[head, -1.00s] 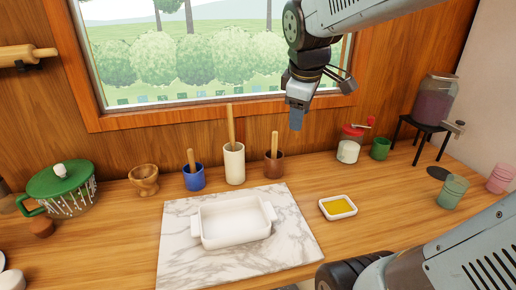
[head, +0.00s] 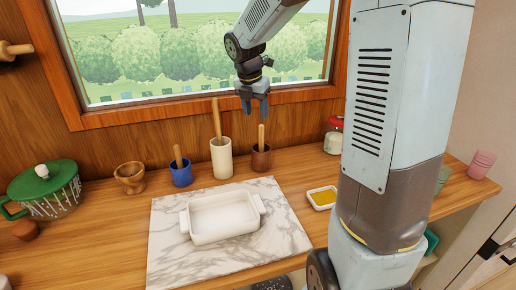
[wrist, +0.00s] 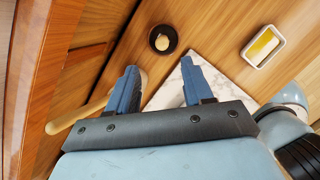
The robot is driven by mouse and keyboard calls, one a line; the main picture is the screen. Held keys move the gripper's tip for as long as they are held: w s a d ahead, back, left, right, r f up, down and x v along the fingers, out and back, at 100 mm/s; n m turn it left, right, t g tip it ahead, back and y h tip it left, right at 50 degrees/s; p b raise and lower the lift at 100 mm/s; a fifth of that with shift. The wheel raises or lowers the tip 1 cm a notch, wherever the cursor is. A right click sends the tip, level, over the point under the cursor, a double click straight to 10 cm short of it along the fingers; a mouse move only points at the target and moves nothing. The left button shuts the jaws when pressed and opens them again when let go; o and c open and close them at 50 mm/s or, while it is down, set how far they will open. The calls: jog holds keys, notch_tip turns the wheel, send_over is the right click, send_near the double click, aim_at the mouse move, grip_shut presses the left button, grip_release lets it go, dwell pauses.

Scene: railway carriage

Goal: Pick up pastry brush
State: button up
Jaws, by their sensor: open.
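Three holders stand along the wall with wooden handles sticking up: a blue cup (head: 181,175), a tall white cup (head: 222,160) and a brown cup (head: 261,160). The brush bristles are hidden, so I cannot tell which handle (head: 261,136) belongs to the pastry brush. My gripper (head: 255,110) is open and empty, above the white and brown cups, in front of the window. In the wrist view, my open fingers (wrist: 158,78) point toward the brown cup (wrist: 153,47), whose handle end (wrist: 162,42) shows from above. A long wooden handle (wrist: 82,112) passes behind the left finger.
A white baking dish (head: 222,222) sits on a marble board (head: 165,255). A small white dish (head: 331,205) holds something yellow. A green-lidded pot (head: 45,190) and a wooden cup (head: 130,178) stand left. The window frame (head: 110,115) is close behind my gripper.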

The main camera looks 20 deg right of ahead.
aim_at(262, 134)
jog(key=shift+d+x, duration=0.2)
jog(key=shift+x, duration=2.6)
jog(key=shift+d+x, duration=0.2)
jog(key=shift+x, duration=2.65)
jog(key=shift+r, duration=0.1)
jog(key=shift+w, duration=0.1)
grip_shut()
